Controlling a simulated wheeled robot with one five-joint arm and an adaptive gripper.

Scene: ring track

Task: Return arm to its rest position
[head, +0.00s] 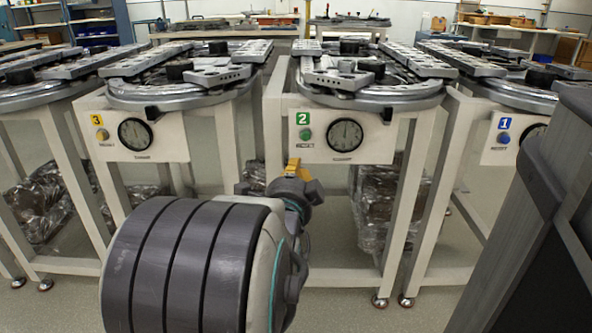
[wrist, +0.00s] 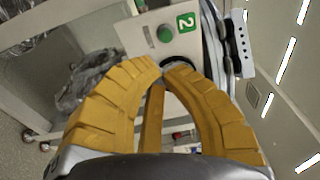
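My arm shows in the head view, its large dark grey banded link filling the lower left middle. My gripper (head: 297,166) is at the arm's far end, in front of the station marked 2. The station 2 panel (head: 340,147) has a green button (head: 305,134) and a round dial (head: 345,134). The button also shows in the wrist view (wrist: 165,34), beyond the fingertips and apart from them.
Station 3 (head: 155,150) stands to the left and station 1 (head: 497,158) to the right, each with a metal ring track on top. Wrapped bundles (head: 383,205) lie under the frames. Workbenches (head: 225,30) stand behind. A dark column fills the right edge.

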